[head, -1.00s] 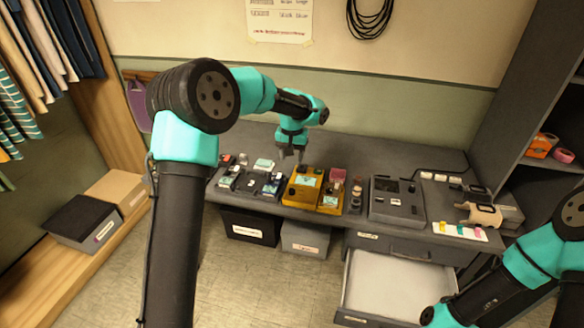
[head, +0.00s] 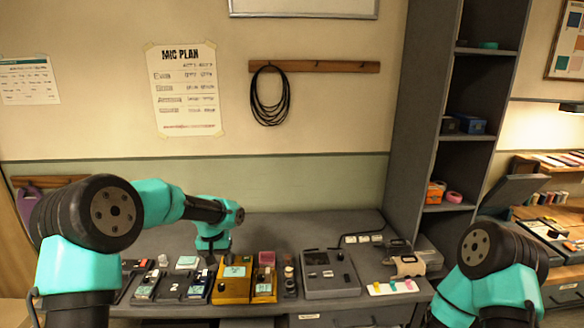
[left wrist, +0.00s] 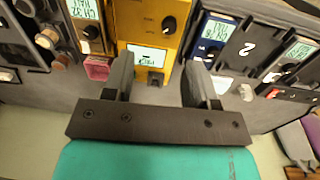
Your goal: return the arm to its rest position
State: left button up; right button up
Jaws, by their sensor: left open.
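My left arm reaches in from the left in the head view, over the bench (head: 300,232). Its gripper (head: 211,257) points down at the row of pedals, close above or beside the yellow pedal (head: 232,284). In the left wrist view the left gripper (left wrist: 160,82) has its two dark fingers spread apart, with nothing held between them. The yellow pedal (left wrist: 150,35) with a lit display lies just beyond the fingertips; I cannot tell whether they touch it. My right arm shows at the lower right of the head view, bent; its gripper is out of view.
A blue pedal (left wrist: 215,32) stands beside the yellow one. A grey box with knobs (head: 330,273) stands right of the pedals. A dark shelf unit (head: 440,130) rises at the bench's right end. A coiled cable (head: 270,97) hangs on the wall. The air above the bench is clear.

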pick_arm(q)
jog(key=s+d+f+h, duration=0.2)
jog(key=s+f, duration=0.4)
jog(key=f, duration=0.7)
jog(key=s+f, duration=0.7)
jog(key=s, duration=0.5)
jog(key=s+d+f+n+h, duration=0.1)
jog(key=s+f, duration=0.7)
jog(key=s, duration=0.5)
jog(key=shift+s+d+t, duration=0.15)
jog(key=shift+s+t, duration=0.1)
jog(key=shift+t, duration=0.15)
